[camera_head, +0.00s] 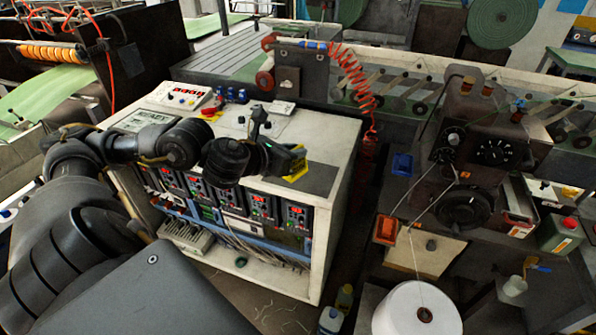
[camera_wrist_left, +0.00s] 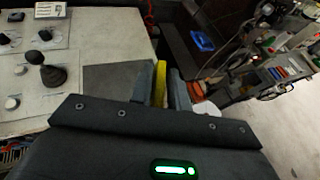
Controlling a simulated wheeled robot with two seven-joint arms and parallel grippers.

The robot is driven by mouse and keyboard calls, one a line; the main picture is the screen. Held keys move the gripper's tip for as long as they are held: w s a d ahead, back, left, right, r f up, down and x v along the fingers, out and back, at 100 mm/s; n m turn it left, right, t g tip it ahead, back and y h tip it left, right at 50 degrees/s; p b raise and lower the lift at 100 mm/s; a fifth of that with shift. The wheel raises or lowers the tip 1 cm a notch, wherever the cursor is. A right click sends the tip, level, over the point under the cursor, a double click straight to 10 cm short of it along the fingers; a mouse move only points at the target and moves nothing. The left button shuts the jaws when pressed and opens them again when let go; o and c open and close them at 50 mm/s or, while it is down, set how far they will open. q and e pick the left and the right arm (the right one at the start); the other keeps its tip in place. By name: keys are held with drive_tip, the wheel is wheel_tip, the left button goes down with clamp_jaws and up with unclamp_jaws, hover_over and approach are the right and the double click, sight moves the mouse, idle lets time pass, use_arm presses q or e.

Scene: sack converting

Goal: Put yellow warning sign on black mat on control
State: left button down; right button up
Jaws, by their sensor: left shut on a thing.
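The yellow warning sign (camera_head: 296,177) is held in my left gripper (camera_head: 291,163), above the right part of the control cabinet's white top (camera_head: 250,125). The gripper hides much of the sign in the head view. In the left wrist view the sign (camera_wrist_left: 160,84) shows edge-on as a yellow strip between the two fingers of my left gripper (camera_wrist_left: 164,90). The black mat (camera_head: 318,179) lies flat on the right end of the cabinet top. In the left wrist view the mat (camera_wrist_left: 112,84) is left of the fingers. My right gripper is out of view.
A joystick (camera_wrist_left: 51,74) and knobs stand on the cabinet top, left of the mat in the wrist view. A red emergency button (camera_head: 211,114) and a switch box (camera_head: 178,96) stand farther back. A brown machine (camera_head: 480,150) stands across a gap to the right.

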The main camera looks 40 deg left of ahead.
use_arm(q)
drive_tip(key=shift+w+a+f+b, duration=0.15)
drive_tip(key=shift+w+f+b, duration=0.1)
drive_tip(key=shift+b, duration=0.2)
drive_tip(key=shift+w+a+f+b, duration=0.2)
drive_tip(key=shift+w+f+b, duration=0.1)
drive_tip(key=shift+w+b, duration=0.25)
drive_tip(key=shift+w+a+f+b, duration=0.25)
drive_tip(key=shift+w+b, duration=0.15)
drive_tip(key=shift+b, duration=0.25)
drive_tip(key=w+a+f, duration=0.4)
drive_tip(key=w+f, duration=0.4)
drive_tip(key=w, duration=0.2)
drive_tip(key=f, duration=0.1)
drive_tip(key=f+p, duration=0.1)
drive_tip(key=f, duration=0.1)
drive_tip(key=shift+w+a, duration=0.1)
drive_tip(key=shift+w, duration=0.1)
drive_tip(key=shift+f, duration=0.25)
